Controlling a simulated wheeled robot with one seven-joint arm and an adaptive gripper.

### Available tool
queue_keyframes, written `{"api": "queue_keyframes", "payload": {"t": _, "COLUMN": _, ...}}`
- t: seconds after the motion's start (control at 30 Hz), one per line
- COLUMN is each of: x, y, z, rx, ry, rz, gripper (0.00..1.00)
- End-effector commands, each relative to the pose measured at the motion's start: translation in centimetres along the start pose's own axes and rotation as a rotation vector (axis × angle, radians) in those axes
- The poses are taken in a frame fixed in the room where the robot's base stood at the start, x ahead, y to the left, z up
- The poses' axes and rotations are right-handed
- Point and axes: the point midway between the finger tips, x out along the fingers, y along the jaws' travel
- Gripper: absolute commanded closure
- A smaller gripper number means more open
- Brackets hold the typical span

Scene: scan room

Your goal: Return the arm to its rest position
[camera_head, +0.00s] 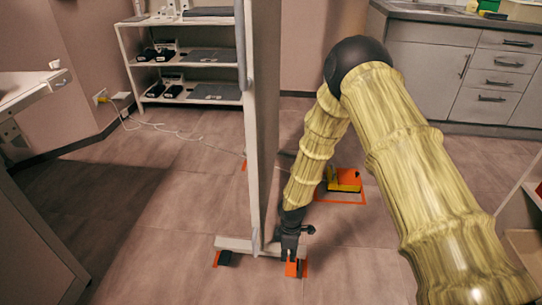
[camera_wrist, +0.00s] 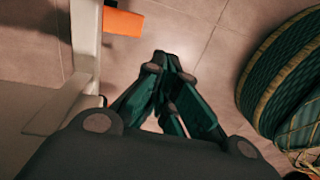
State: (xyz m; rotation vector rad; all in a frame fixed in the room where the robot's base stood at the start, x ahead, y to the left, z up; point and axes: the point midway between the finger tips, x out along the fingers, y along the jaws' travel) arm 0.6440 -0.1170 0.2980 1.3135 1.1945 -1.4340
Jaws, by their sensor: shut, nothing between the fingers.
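My arm (camera_head: 400,150) reaches down from the right side of the head view, bent at a dark round elbow joint, with its lower link slanting to the floor. My gripper (camera_head: 291,256) is low down, beside the foot of a tall white upright panel (camera_head: 262,120). In the wrist view my gripper (camera_wrist: 166,58) has its dark green fingers drawn together at the tips, with nothing between them. A white frame part (camera_wrist: 85,60) stands just left of the fingers there. An orange piece (camera_wrist: 122,22) is ahead of them. Whether the gripper touches the panel's foot cannot be told.
Orange floor markings surround the panel's foot. A yellow and black object (camera_head: 343,181) stands on the floor behind my arm. Grey cabinets (camera_head: 470,75) line the back right. A white shelf unit (camera_head: 128,50) and a cable (camera_head: 165,128) are at back left. Left floor is mostly clear.

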Motion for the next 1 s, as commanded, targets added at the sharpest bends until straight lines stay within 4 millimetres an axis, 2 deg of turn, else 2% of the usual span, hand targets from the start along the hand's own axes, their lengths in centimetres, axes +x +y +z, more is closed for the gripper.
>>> {"api": "queue_keyframes", "payload": {"t": 0.07, "x": 0.1, "y": -0.2, "z": 0.1, "rx": 0.006, "ry": 0.001, "rz": -0.001, "gripper": 1.0}}
{"api": "queue_keyframes", "payload": {"t": 0.17, "x": 1.0, "y": -1.5, "z": 0.6, "rx": 0.05, "ry": 0.012, "rz": -0.009, "gripper": 1.0}}
{"api": "queue_keyframes", "payload": {"t": 0.27, "x": 2.7, "y": -4.4, "z": 1.7, "rx": 0.164, "ry": 0.039, "rz": -0.021, "gripper": 1.0}}
{"api": "queue_keyframes", "payload": {"t": 0.4, "x": 5.6, "y": -10.5, "z": 4.5, "rx": 0.428, "ry": 0.08, "rz": -0.037, "gripper": 1.0}}
{"api": "queue_keyframes", "payload": {"t": 0.53, "x": 7.2, "y": -16.4, "z": 7.7, "rx": 0.703, "ry": 0.101, "rz": -0.036, "gripper": 1.0}}
{"api": "queue_keyframes", "payload": {"t": 0.6, "x": 7.5, "y": -19.2, "z": 9.4, "rx": 0.838, "ry": 0.103, "rz": -0.028, "gripper": 1.0}}
{"api": "queue_keyframes", "payload": {"t": 0.7, "x": 7.6, "y": -22.2, "z": 11.3, "rx": 0.99, "ry": 0.103, "rz": -0.01, "gripper": 1.0}}
{"api": "queue_keyframes", "payload": {"t": 1.0, "x": 6.6, "y": -28.3, "z": 15.9, "rx": 1.296, "ry": 0.087, "rz": 0.05, "gripper": 1.0}}
